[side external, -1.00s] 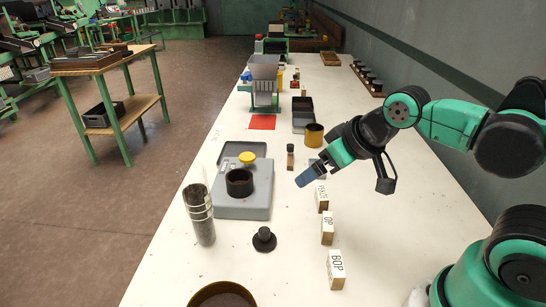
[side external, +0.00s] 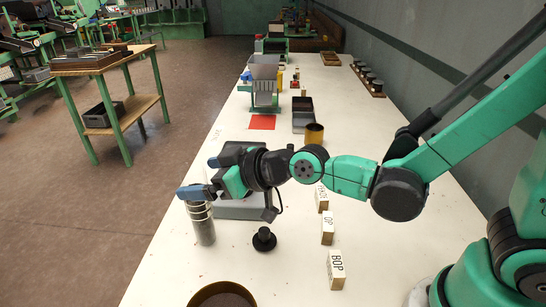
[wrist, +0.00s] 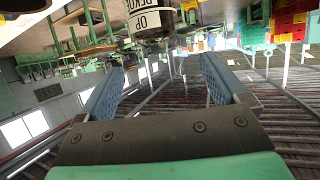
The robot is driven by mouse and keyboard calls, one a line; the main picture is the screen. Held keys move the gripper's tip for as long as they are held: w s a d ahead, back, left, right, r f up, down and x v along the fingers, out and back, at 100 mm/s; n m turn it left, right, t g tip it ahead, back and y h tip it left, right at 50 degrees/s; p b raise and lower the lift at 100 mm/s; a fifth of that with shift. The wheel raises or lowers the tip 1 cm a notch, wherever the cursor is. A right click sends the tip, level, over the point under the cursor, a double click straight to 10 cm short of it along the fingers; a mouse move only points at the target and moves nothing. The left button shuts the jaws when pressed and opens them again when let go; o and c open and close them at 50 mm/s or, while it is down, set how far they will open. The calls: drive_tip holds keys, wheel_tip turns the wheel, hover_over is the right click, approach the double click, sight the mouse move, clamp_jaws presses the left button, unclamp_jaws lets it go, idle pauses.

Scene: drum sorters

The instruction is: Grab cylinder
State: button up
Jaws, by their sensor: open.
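A tall silver cylinder (side external: 202,226) with ring bands stands upright near the left edge of the white table in the side view. My gripper (side external: 198,177) is open, with its blue fingers at the height of the cylinder's top. The nearer finger covers the cylinder's upper rim in the picture; I cannot tell whether it touches. In the wrist view my gripper (wrist: 165,72) shows both blue fingers spread wide with nothing held between them. I cannot make out the silver cylinder there.
A grey box (side external: 240,207) sits behind the cylinder, partly hidden by my arm. A black knobbed piece (side external: 264,240) stands to its right, a round brown bowl (side external: 222,295) in front. Labelled blocks (side external: 328,228) line the right. A yellow-brown cup (side external: 314,134) stands farther back.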

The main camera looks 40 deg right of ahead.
drive_tip(key=shift+x, duration=1.45)
clamp_jaws()
